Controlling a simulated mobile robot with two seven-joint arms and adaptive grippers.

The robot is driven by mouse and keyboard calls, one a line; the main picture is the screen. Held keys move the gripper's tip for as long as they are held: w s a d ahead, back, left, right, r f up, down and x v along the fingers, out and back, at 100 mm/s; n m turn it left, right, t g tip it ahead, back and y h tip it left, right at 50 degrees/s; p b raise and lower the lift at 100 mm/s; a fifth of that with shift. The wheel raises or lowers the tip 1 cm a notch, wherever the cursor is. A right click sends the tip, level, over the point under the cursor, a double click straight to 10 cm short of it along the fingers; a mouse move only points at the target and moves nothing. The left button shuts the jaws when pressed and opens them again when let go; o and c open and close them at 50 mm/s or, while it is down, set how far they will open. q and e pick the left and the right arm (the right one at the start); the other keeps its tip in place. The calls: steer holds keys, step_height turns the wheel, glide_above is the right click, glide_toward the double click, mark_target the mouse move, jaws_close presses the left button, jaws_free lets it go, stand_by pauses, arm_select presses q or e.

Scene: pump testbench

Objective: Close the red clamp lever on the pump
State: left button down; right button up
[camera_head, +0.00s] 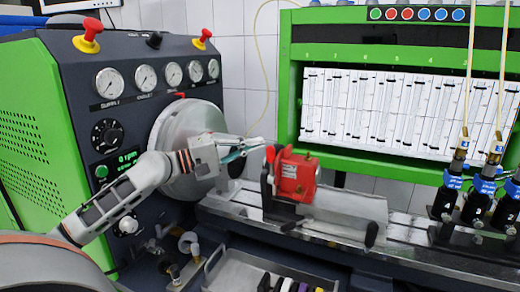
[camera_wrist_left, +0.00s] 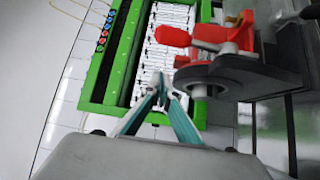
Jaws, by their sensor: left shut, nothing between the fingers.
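The red pump (camera_head: 297,178) sits on the metal bench rail in the head view, with dark brackets at its left. A small red lever end (camera_head: 270,154) stands up at its left side. In the left wrist view the red lever (camera_wrist_left: 173,37) points left from red parts above a dark round-holed body (camera_wrist_left: 235,75). My left gripper (camera_head: 262,143), with teal fingers, is shut and empty, its tips just left of the red lever end. In the left wrist view its fingertips (camera_wrist_left: 166,88) lie below the lever, seemingly apart from it. My right gripper is not in view.
The green test console (camera_head: 60,120) with gauges and a round metal disc (camera_head: 186,128) stands at left. A green-framed panel of tubes (camera_head: 370,110) is behind. Black injectors (camera_head: 445,200) stand at right. A tray (camera_head: 235,272) with small items lies in front.

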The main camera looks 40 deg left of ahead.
mark_target(271, 166)
arm_select(q)
steer(key=shift+s+d+f+p, duration=0.1)
steer(key=shift+s+d+p, duration=0.4)
steer(key=shift+d, duration=0.35)
steer(key=shift+s+d+f+p, duration=0.1)
steer(key=shift+s+d+p, duration=0.3)
steer(key=shift+d, duration=0.4)
